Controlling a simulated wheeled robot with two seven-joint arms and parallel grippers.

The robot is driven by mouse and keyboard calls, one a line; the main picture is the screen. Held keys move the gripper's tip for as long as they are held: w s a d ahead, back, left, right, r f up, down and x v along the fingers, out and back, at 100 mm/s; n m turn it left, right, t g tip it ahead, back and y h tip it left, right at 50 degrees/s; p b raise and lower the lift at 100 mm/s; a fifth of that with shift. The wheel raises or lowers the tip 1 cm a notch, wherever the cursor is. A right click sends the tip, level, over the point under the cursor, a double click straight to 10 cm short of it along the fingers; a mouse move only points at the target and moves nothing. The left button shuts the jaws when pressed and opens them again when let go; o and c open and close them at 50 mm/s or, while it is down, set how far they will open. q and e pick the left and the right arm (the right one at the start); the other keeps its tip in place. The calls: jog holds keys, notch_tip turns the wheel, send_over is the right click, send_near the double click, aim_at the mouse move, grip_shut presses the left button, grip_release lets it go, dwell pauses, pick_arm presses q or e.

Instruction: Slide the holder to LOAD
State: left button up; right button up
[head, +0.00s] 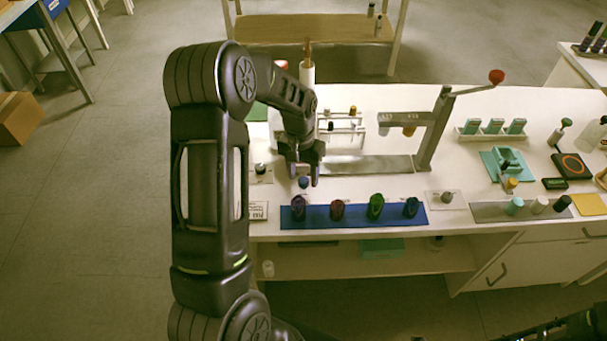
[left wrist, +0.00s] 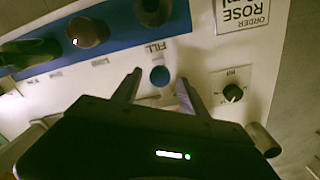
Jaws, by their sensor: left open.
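My left gripper (head: 302,177) is open and points down over the near left part of the white bench. A blue round knob (head: 303,182), which looks like the holder's handle, is between or just under its fingers. In the left wrist view the knob (left wrist: 159,76) lies between the two open fingertips (left wrist: 159,80), with a gap on each side. The word FILL (left wrist: 157,47) is printed beside it. The LOAD mark cannot be made out. A metal plate (head: 368,165) lies to the right of the gripper; the holder's body is mostly hidden.
A blue mat (head: 350,220) with several coloured bottles lies in front of the gripper. A press stand (head: 436,130) with a red-knobbed lever stands to the right. A small dial (left wrist: 233,92) and an order card (left wrist: 243,12) are near the gripper. A small rack (head: 342,128) stands behind.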

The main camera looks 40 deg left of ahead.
pick_arm(q)
jog(key=shift+f, duration=0.4)
jog(key=shift+c, duration=0.4)
grip_shut()
dwell(0.8)
